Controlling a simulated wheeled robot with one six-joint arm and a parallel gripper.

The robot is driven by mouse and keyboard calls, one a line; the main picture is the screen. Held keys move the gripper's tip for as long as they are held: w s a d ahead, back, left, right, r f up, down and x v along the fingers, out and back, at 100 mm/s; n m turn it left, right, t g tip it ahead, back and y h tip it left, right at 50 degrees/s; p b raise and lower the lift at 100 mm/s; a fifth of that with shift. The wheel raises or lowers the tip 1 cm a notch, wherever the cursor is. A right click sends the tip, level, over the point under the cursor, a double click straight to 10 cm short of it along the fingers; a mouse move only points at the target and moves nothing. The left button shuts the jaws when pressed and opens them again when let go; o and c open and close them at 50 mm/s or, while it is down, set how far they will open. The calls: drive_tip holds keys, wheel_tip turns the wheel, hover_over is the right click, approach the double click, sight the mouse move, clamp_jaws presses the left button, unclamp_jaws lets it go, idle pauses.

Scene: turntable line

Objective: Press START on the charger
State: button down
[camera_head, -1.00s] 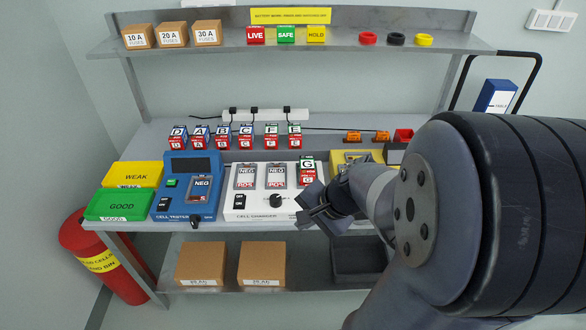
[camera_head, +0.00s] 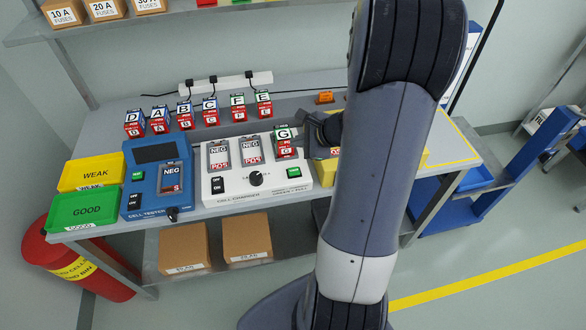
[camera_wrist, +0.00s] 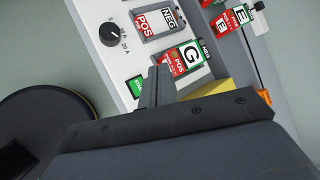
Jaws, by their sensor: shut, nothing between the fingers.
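The white cell charger (camera_head: 232,192) stands at the front of the bench. Its green button (camera_head: 294,172) is at the front right corner; the lettering on it is too small to read. It also shows in the wrist view (camera_wrist: 135,86). The cell marked G (camera_head: 284,147) stands behind the button at the charger's right end. My gripper (camera_wrist: 160,72) is shut and empty, its fingertips close to the G cell and the button in the wrist view. I cannot tell whether it touches either. In the head view my arm partly hides the gripper.
The charger's knob (camera_head: 256,179) and OFF/ON switch (camera_head: 217,187) are left of the button. The blue cell tester (camera_head: 140,200) stands to its left, beside the green GOOD tray (camera_head: 85,210). Several cells stand in a row behind. A yellow device is partly hidden by my arm.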

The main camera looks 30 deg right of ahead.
drive_tip(key=shift+f, duration=0.2)
drive_tip(key=b, duration=0.6)
hover_over(298, 172)
wheel_tip(298, 172, down, 7)
drive_tip(key=shift+f+b, duration=0.65)
drive_tip(key=shift+f, duration=0.1)
idle(1.1)
drive_tip(key=shift+f+b, duration=0.45)
drive_tip(key=shift+b, duration=0.15)
drive_tip(key=shift+f+b, duration=0.4)
drive_tip(key=shift+b, duration=0.15)
idle(0.6)
drive_tip(key=shift+r, duration=0.1)
drive_tip(key=shift+r+p, duration=0.65)
drive_tip(key=shift+r, duration=0.15)
